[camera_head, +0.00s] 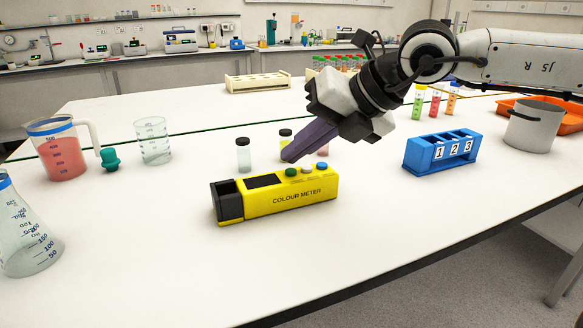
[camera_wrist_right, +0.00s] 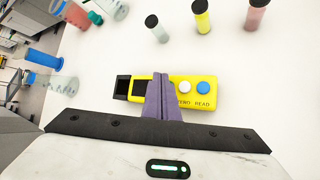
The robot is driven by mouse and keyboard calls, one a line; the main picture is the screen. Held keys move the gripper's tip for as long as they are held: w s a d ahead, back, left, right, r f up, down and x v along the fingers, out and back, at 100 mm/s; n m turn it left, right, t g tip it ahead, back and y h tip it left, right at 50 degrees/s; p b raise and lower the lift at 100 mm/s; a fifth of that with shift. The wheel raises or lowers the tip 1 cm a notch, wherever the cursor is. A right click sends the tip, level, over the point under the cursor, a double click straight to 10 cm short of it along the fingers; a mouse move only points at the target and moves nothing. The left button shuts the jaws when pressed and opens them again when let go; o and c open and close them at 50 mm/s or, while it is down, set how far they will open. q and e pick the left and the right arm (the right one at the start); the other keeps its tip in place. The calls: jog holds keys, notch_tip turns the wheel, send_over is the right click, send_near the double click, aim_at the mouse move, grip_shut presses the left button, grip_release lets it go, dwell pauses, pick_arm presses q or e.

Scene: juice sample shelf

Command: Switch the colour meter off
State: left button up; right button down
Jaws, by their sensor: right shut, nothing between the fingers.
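The yellow colour meter (camera_head: 290,201) lies on the white bench, with a black end block on its left and a dark screen (camera_head: 264,181) on top. Beside the screen are a green button (camera_head: 291,172), a pale button (camera_head: 307,169) and a blue button (camera_head: 321,166). My right gripper (camera_head: 289,156) is shut and empty, its purple fingers pointing down at the green button's end of the meter. In the right wrist view the fingers (camera_wrist_right: 162,80) cover the green button, while the white button (camera_wrist_right: 184,87) and blue button (camera_wrist_right: 203,87) show. Contact cannot be told. My left gripper is not in view.
Behind the meter stand a grey vial (camera_head: 243,157), a yellow vial (camera_head: 286,136) and a partly hidden pink one. A blue numbered rack (camera_head: 430,163) is to the right. A jug (camera_head: 62,155), beaker (camera_head: 153,145) and flask (camera_head: 25,240) are left. The bench before the meter is clear.

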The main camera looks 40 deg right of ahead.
notch_tip(320, 180, up, 6)
jog(key=p, duration=0.3)
dwell(0.4)
dwell(0.5)
